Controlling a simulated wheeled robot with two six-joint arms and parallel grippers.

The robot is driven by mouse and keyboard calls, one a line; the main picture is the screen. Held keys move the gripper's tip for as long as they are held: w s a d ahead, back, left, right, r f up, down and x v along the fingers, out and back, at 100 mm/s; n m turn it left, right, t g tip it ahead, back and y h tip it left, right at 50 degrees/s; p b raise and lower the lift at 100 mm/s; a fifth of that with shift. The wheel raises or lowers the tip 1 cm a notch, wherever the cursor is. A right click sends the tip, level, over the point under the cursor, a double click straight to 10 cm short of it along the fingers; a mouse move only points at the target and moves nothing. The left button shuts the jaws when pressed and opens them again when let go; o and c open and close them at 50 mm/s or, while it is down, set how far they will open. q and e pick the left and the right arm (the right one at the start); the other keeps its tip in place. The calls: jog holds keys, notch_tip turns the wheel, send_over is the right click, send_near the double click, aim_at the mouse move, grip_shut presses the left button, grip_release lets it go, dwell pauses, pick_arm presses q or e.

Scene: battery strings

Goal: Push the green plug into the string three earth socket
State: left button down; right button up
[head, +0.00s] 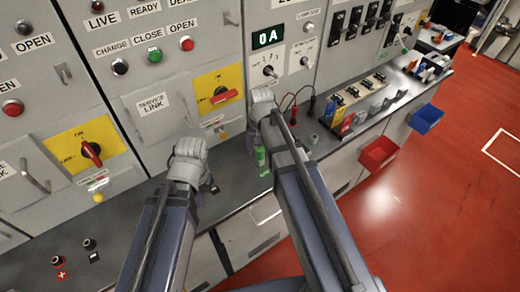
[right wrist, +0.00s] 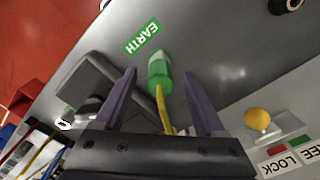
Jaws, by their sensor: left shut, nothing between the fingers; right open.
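The green plug (right wrist: 159,70) has a yellow cable running from it toward my right gripper. It lies between the spread fingers of my right gripper (right wrist: 160,74), which is open with a gap on both sides. A green EARTH label (right wrist: 142,38) is on the grey bench just beyond the plug. In the head view the plug (head: 260,156) shows beside my right arm, above the bench. The earth socket itself is hidden, and I cannot tell how the plug sits to it. My left gripper (head: 213,188) is shut and empty, low over the bench to the left.
Cabinet panels with switches and a yellow isolator plate (head: 218,90) stand behind the bench. Red and black leads (head: 295,112) and a row of small parts (head: 365,97) lie to the right. Red (head: 379,153) and blue (head: 426,117) bins hang on the bench front.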

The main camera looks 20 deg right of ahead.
notch_tip(320, 180, up, 7)
jog(key=p, duration=0.6)
jog(key=shift+f, duration=0.1)
jog(key=s+a+f+n+h+b, duration=0.1)
jog(key=s+a+f+n+b, duration=0.2)
jog(key=s+a+n, duration=0.5)
jog(key=s+a, duration=0.2)
jog(key=s, duration=0.4)
jog(key=shift+s+a+n, duration=0.15)
jog(key=shift+a+n, duration=0.1)
jog(key=shift+n, duration=0.15)
dwell(0.8)
